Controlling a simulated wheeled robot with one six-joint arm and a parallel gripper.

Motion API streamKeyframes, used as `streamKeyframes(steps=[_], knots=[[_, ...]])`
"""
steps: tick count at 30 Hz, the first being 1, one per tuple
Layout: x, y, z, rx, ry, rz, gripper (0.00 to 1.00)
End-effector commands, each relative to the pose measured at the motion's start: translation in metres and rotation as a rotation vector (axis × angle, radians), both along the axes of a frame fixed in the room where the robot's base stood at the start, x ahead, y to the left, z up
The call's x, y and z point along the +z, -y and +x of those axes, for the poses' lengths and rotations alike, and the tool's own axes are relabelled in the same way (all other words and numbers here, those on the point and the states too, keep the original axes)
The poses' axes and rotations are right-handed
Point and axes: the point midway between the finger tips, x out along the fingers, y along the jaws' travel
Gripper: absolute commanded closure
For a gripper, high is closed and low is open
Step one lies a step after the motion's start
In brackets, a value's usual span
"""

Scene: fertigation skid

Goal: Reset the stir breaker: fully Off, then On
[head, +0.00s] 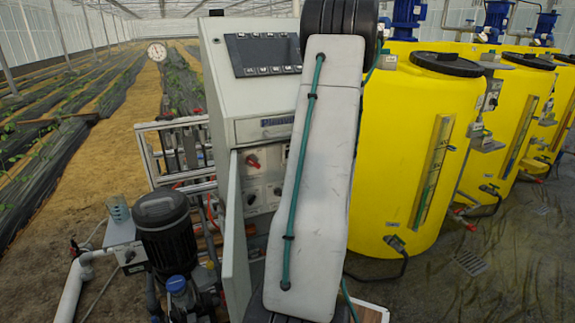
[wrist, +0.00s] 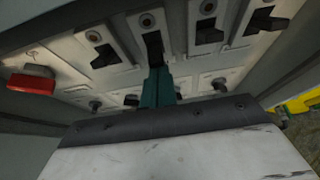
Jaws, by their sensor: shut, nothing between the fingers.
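In the wrist view a row of breakers with dark levers runs across a pale panel (wrist: 132,77). My gripper (wrist: 157,74) has its teal fingers shut and empty, with the tips at the lower end of the middle breaker's dark lever (wrist: 153,45). I cannot tell whether they touch it. One lever (wrist: 104,57) is to its left and two, one nearer (wrist: 208,33) and one farther (wrist: 266,22), are to its right. No label is readable, so I cannot tell which is the stir breaker. In the head view my arm hides the gripper and much of the panel.
A red rotary handle (wrist: 32,82) sticks out at the panel's left; it also shows in the head view (head: 252,162). The grey cabinet (head: 222,90) has its door (head: 235,235) swung open. Yellow tanks (head: 410,150) stand right, a black-topped pump (head: 165,230) left.

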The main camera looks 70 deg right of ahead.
Motion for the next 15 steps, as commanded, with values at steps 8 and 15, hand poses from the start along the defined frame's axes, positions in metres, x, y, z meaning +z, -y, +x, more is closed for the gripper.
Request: streamKeyframes(steps=[8,15], knots=[[0.0132,0.0060,-0.0075,-0.012,-0.032,0.030,1.00],[0.0120,0.0048,-0.0060,-0.009,-0.031,0.031,1.00]])
